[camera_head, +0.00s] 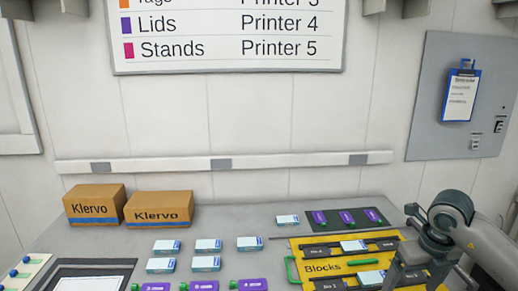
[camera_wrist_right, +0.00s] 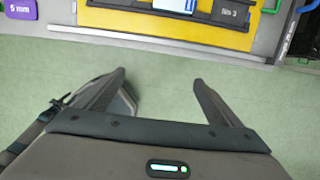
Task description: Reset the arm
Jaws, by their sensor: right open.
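My right arm (camera_head: 485,243) comes in from the lower right in the head view and covers the right part of a yellow board (camera_head: 331,243) marked "Blocks". In the right wrist view, my right gripper (camera_wrist_right: 158,82) is open with nothing between its fingers. Green floor shows between and beyond the fingers, and the table's front edge (camera_wrist_right: 190,38) runs across above them. My left arm and gripper are not in view. No ink bottle can be made out for certain.
On the grey table (camera_head: 245,220) are several white-and-blue boxes (camera_head: 207,245), purple pieces (camera_head: 205,286) and two "Klervo" cartons (camera_head: 158,209). A dark strip with purple pieces (camera_head: 347,218) lies behind the board. A green handle (camera_head: 292,270) is at the board's left edge.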

